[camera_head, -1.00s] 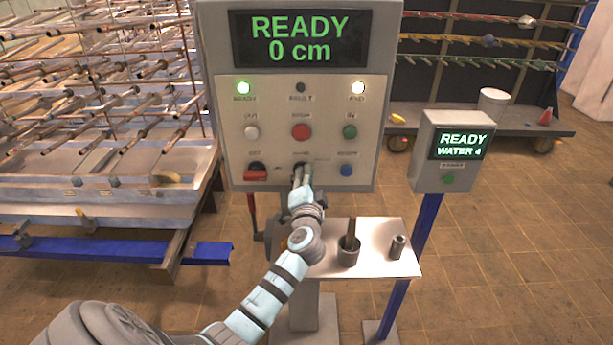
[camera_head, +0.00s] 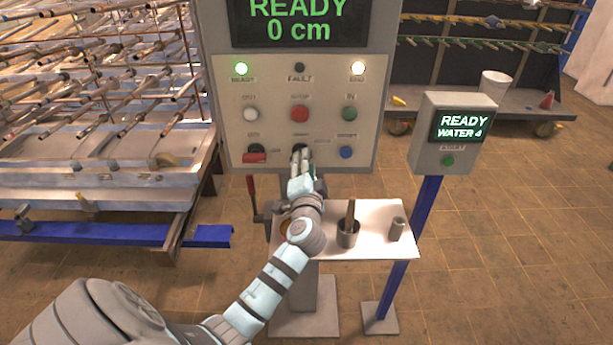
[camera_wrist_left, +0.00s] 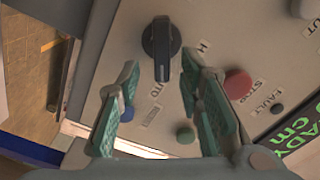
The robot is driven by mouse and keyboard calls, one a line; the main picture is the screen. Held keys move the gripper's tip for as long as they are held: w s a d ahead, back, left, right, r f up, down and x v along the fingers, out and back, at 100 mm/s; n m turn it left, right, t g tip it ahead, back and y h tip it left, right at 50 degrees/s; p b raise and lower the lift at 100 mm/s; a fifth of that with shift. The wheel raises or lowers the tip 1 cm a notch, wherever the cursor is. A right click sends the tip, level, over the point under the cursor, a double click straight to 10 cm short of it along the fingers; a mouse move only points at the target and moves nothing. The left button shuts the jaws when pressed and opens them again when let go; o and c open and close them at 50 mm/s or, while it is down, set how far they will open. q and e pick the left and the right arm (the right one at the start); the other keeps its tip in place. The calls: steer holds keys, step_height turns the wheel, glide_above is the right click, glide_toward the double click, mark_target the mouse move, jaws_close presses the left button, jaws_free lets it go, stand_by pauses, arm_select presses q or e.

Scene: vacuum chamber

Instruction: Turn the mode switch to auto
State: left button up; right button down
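The mode switch is a black knob (camera_wrist_left: 161,48) on the grey control panel (camera_head: 225,120). In the left wrist view its long grip runs up and down the picture, and a label that appears to read AUTO lies below it. In the head view the switch (camera_head: 301,148) is in the bottom button row, partly hidden by my left gripper (camera_head: 300,158). In the wrist view my left gripper (camera_wrist_left: 160,66) is open, its green-padded fingers on either side of the knob's lower end. A gap shows between each finger and the knob; contact cannot be seen. My right gripper is out of view.
A red-handled switch (camera_head: 254,157) and a blue button (camera_head: 346,152) flank the knob. The red stop button (camera_head: 299,113) is above it. Below stands a small table (camera_head: 385,245) with a cup (camera_head: 348,238). A smaller READY box (camera_head: 455,130) stands to the right.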

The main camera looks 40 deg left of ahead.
arm_select(q)
steer(key=v, duration=0.9)
steer(key=shift+s+d, duration=0.25)
steer(key=shift+s, duration=0.05)
